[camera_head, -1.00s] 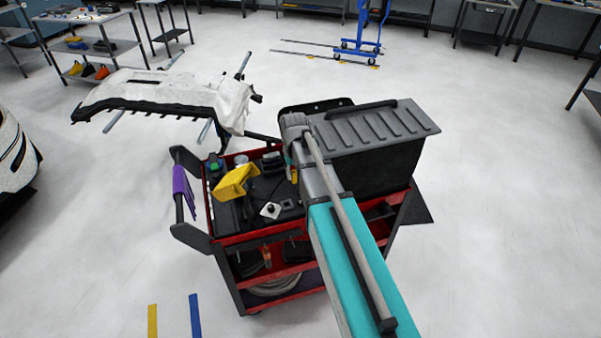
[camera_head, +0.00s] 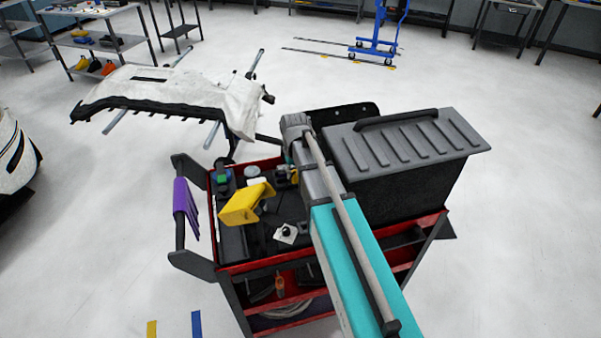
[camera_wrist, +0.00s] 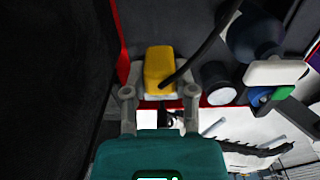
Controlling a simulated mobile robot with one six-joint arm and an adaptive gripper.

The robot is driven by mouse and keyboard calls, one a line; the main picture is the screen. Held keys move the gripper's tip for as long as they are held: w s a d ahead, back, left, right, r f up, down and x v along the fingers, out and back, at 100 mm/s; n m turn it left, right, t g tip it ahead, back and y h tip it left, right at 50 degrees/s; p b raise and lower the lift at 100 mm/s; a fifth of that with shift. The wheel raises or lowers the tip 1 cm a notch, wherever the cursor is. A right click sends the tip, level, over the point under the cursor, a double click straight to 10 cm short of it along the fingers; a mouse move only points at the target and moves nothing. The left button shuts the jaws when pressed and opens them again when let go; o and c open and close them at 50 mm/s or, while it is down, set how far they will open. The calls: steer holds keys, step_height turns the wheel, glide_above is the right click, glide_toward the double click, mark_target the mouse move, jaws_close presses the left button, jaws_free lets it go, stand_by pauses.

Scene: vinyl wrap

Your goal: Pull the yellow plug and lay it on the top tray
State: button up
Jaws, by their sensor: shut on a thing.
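The yellow plug (camera_wrist: 158,65) is in the wrist view, with a black cable beside it at its right. My gripper (camera_wrist: 160,93) has its two grey fingers at either side of the plug's pale lower end and is shut on it. The plug is over or against the dark top tray of the red cart; I cannot tell whether it touches. In the head view my arm hides most of the gripper. The cart's top tray shows its red rim (camera_head: 240,264) there, and a larger yellow thing (camera_head: 245,203) sits on the tray.
A grey-lidded black box (camera_head: 405,150) stands on the cart's right side. Purple strips (camera_head: 184,208) hang on the left handle. A white panel (camera_head: 170,95) on a stand is behind. In the wrist view a white-topped bottle (camera_wrist: 275,72) is right of the plug.

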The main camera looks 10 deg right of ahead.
steer(key=shift+w+a, duration=0.1)
steer(key=shift+w, duration=0.15)
steer(key=shift+f, duration=0.1)
steer(key=shift+f, duration=0.15)
step_height(320, 180, down, 9)
steer(key=b, duration=0.9)
steer(key=shift+f+b, duration=0.1)
steer(key=shift+b, duration=0.2)
steer(key=shift+f+b, duration=0.7)
stand_by(1.9)
steer(key=o, duration=1)
steer(key=shift+r, duration=0.2)
